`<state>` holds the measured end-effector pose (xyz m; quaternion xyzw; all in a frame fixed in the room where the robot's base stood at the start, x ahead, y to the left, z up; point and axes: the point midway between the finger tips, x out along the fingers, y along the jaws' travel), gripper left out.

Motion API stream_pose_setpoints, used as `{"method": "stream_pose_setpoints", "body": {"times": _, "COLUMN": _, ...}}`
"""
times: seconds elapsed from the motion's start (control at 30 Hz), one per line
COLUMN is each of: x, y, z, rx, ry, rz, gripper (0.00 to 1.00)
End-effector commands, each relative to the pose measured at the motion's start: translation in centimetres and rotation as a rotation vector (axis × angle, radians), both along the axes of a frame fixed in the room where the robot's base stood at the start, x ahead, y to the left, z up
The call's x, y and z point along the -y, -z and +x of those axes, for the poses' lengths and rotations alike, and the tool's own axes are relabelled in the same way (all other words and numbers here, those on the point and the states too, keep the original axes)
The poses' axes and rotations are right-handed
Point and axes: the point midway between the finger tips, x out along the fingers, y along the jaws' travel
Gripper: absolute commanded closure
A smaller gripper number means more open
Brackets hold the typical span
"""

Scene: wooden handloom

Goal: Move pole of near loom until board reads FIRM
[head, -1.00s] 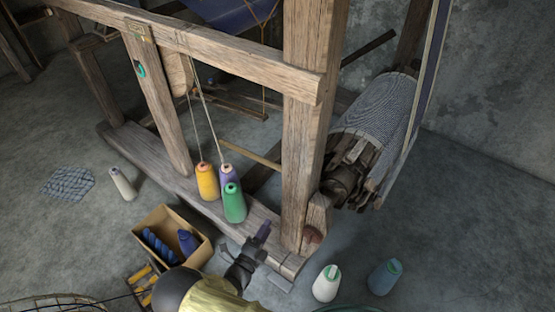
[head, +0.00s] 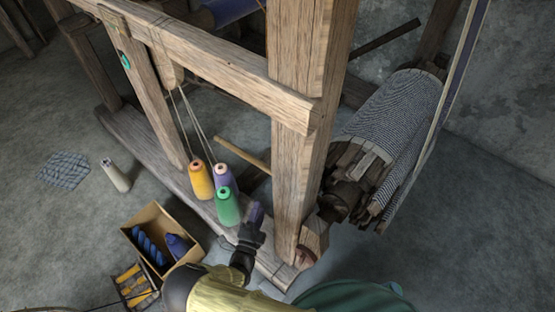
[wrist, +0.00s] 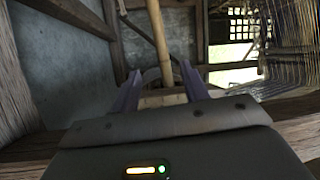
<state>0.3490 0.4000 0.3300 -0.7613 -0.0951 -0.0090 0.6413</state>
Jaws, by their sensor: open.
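The near loom (head: 292,120) is a heavy wooden frame with a thick upright post. A thin light-brown pole (head: 243,156) sticks out at a slant behind the post, above the lower beam. In the wrist view, a light bamboo-like pole (wrist: 158,40) stands upright ahead, in line with the gap between my fingers. My gripper (head: 257,212) is beside the foot of the post, above the lower beam. In the wrist view, my gripper (wrist: 161,88) shows two purple fingers spread apart with nothing held. I cannot make out a board with a reading.
Yellow (head: 201,180), purple (head: 223,177) and green (head: 228,207) thread cones stand left of my gripper. A cardboard box (head: 196,257) of blue yarn is on the floor. A striped cloth roll (head: 397,113) is right of the post. A dark green shape (head: 350,297) fills the bottom edge.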

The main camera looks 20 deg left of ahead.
Motion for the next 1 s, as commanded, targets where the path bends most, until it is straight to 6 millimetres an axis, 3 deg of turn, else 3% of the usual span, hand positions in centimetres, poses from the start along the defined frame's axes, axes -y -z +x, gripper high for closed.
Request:
{"method": "stream_pose_setpoints", "body": {"times": 0.37, "x": 0.0, "y": 0.0, "z": 0.0, "rx": 0.0, "ry": 0.0, "rz": 0.0, "gripper": 0.55}}
{"method": "stream_pose_setpoints", "body": {"times": 0.53, "x": -0.1, "y": 0.0, "z": 0.9, "rx": 0.0, "ry": 0.003, "rz": 0.001, "gripper": 0.55}}
{"method": "stream_pose_setpoints", "body": {"times": 1.0, "x": -1.1, "y": -0.9, "z": 8.4, "rx": 0.0, "ry": 0.003, "rz": 0.004, "gripper": 0.55}}
